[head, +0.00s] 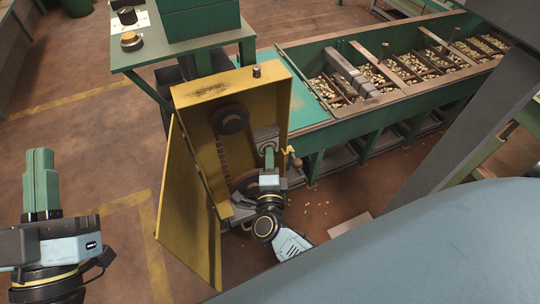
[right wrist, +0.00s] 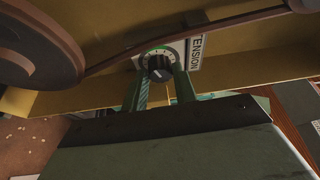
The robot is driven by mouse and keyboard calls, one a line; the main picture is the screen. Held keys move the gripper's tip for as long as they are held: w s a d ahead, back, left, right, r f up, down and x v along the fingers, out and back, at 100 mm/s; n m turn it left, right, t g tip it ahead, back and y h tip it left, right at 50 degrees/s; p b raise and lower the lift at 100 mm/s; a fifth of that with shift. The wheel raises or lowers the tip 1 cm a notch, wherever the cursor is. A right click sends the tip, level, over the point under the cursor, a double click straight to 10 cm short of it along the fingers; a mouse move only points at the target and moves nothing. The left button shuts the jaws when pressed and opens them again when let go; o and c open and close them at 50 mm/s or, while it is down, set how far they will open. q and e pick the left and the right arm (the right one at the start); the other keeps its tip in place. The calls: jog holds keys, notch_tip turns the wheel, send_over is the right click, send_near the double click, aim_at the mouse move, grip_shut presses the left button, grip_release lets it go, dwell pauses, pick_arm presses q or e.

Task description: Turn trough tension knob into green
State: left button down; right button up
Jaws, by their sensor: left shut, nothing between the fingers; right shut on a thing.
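The trough tension knob (right wrist: 159,64) is a dark round knob with a light, marked scale around it. It sits on a pale plate (right wrist: 196,52) whose visible lettering reads "ENSION". In the right wrist view my right gripper (right wrist: 161,80) has its two green fingers on either side of the knob, shut on it. In the head view my right gripper (head: 269,152) reaches into the open yellow cabinet (head: 200,100) and hides the knob. I cannot tell which part of the scale the knob points to. My left gripper (head: 40,153) is shut and empty at the far left, away from the cabinet.
The cabinet's yellow door (head: 185,210) stands open on the left. Inside are dark pulleys (head: 230,120) and a belt, close to my right gripper. A green trough (head: 400,75) with nuts runs to the right. The brown floor between my left gripper and the door is clear.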

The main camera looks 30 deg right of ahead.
pick_arm(q)
notch_tip(320, 180, down, 10)
jog(key=w+a+g+y+p, duration=0.1)
jog(key=g+y+p, duration=0.1)
jog(key=g, duration=0.4)
jog(key=shift+w+r+g+y, duration=0.2)
jog(key=shift+w+g+y, duration=0.1)
pick_arm(e)
jog(key=shift+r+m+g+y, duration=0.15)
jog(key=shift+m+g+y, duration=0.4)
jog(key=shift+m, duration=1.05)
pick_arm(q)
jog(key=shift+a, duration=0.1)
pick_arm(e)
jog(key=o, duration=0.7)
